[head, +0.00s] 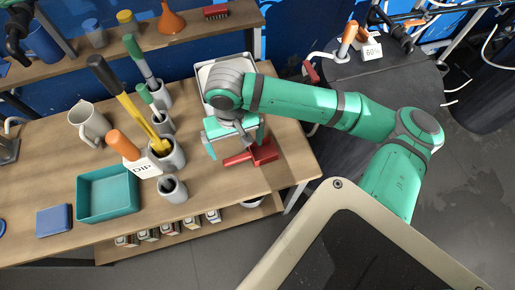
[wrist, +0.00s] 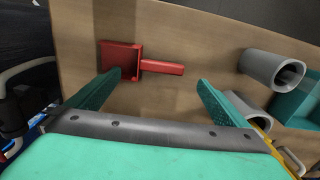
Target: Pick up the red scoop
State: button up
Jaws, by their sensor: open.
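The red scoop (head: 262,153) lies on the wooden table near its right end, with its handle pointing left in the head view. In the wrist view the red scoop (wrist: 120,56) has its square pan at left and its handle pointing right. My gripper (head: 236,138) is above the scoop in the head view, partly hiding the area behind it. In the wrist view my gripper (wrist: 160,84) has its fingers wide apart, with the handle between and beyond them. Nothing is held. I cannot tell the exact height above the table.
Grey cups (head: 172,189) stand left of the scoop, some holding tools. A white tray (head: 204,76) is behind my gripper. The table (head: 226,203) in front of the scoop is clear.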

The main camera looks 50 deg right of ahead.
aim_at(237, 157)
jog(key=shift+w+f, duration=0.1)
jog(key=shift+f, duration=3.45)
jog(key=c, duration=1.2)
